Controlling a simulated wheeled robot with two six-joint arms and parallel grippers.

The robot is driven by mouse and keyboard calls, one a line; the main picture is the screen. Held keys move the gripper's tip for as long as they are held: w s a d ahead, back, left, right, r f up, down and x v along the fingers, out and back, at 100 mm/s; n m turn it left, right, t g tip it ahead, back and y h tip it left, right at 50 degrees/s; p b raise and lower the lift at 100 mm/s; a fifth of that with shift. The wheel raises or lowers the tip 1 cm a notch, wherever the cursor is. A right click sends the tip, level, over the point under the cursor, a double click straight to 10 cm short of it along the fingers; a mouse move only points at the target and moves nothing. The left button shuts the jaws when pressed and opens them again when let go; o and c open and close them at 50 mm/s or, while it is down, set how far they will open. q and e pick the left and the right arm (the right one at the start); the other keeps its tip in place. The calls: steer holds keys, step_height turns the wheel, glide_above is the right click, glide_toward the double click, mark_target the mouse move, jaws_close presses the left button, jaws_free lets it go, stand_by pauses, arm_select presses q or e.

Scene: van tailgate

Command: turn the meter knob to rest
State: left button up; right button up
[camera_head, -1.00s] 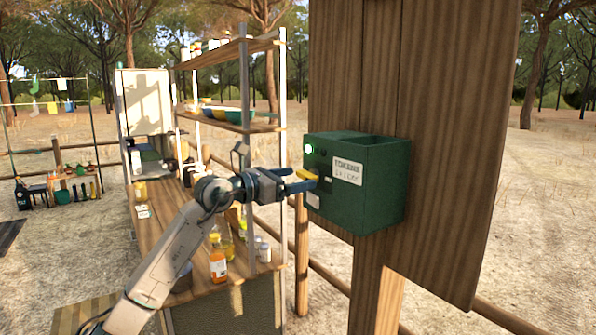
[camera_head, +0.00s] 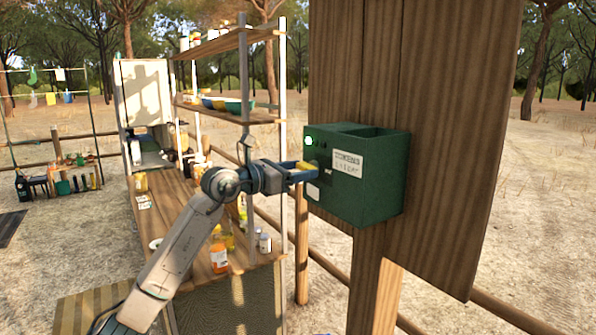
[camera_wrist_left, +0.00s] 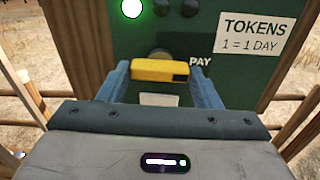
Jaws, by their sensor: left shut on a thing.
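The green meter box (camera_head: 352,190) is fixed to the wooden board, with a lit green lamp (camera_head: 308,141) at its upper left. The yellow knob (camera_wrist_left: 160,71) shows in the left wrist view, its bar lying about level, beside the word PAY. My left gripper (camera_wrist_left: 160,76) is shut on the knob, one blue finger at each end of the bar. In the head view my left gripper (camera_head: 303,173) reaches the box face from the left, and a bit of yellow shows at its fingers. My right gripper is in neither view.
The wooden board (camera_head: 445,130) stands behind the box on a post. A shelf rack (camera_head: 240,120) and a counter with bottles (camera_head: 218,250) stand at the left. A rail fence runs below. Open sandy ground lies to the right.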

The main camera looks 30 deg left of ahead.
arm_select(q)
steer(key=shift+n, duration=0.3)
steer(key=n, duration=0.5)
steer(key=shift+n, duration=0.3)
steer(key=n, duration=0.6)
steer(key=n+p, duration=0.1)
steer(key=n, duration=0.2)
steer(key=shift+r+n, duration=0.1)
steer(key=shift+n, duration=0.3)
steer(key=shift+o, duration=0.2)
steer(key=shift+n+p, duration=0.55)
steer(key=shift+n, duration=1.05)
steer(key=o, duration=1)
steer(key=shift+c, duration=0.2)
